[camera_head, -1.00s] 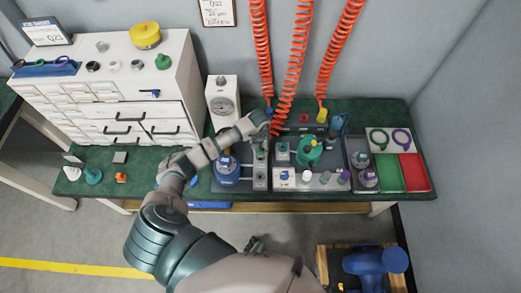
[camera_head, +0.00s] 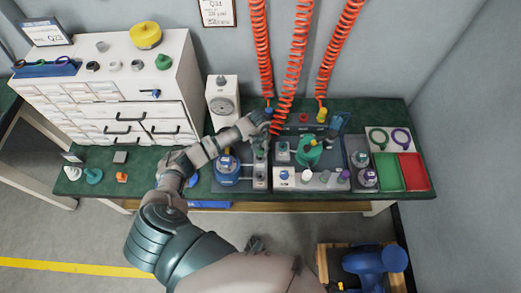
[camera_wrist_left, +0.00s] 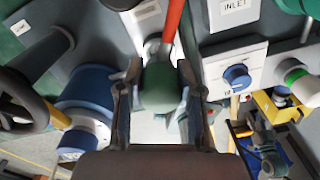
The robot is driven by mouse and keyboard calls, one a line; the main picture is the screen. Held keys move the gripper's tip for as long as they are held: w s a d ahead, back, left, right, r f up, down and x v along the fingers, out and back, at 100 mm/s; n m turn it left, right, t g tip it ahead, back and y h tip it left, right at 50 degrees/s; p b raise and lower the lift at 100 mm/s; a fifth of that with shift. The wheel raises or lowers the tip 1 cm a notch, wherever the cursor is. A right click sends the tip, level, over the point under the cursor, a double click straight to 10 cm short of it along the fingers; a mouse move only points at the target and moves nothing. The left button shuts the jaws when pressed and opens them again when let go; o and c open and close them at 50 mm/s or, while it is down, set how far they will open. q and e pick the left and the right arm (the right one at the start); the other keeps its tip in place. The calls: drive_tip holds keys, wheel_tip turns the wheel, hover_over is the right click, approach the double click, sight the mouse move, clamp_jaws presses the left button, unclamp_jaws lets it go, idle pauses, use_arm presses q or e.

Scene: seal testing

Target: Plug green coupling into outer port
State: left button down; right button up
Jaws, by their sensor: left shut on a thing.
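My left gripper (camera_head: 266,128) reaches over the bench to the lower end of the middle red coiled hose (camera_head: 291,75). In the left wrist view my left gripper (camera_wrist_left: 158,95) is shut on the green coupling (camera_wrist_left: 160,88), with a finger on either side and the red hose running up from it. In the head view the coupling is mostly hidden by the gripper. A grey port block (camera_head: 259,176) stands just below the gripper, beside the blue vessel (camera_head: 228,170). I cannot tell which port is the outer one, nor whether the coupling touches one. My right gripper does not show.
A green vessel (camera_head: 310,152) and a white panel with coloured knobs (camera_head: 318,181) stand to the right. A gauge box (camera_head: 223,103) stands behind my left forearm. Blue (camera_head: 268,112) and yellow (camera_head: 321,115) couplings are at the back. Green and red trays (camera_head: 413,171) fill the right end.

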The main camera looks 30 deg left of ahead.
use_arm(q)
drive_tip(key=shift+f+b, duration=0.75)
drive_tip(key=shift+f, duration=0.6)
drive_tip(key=c, duration=0.7)
unclamp_jaws()
drive_tip(key=shift+r, duration=0.1)
drive_tip(key=r, duration=1.1)
drive_tip(key=shift+a+r, duration=0.2)
drive_tip(key=shift+r, duration=0.2)
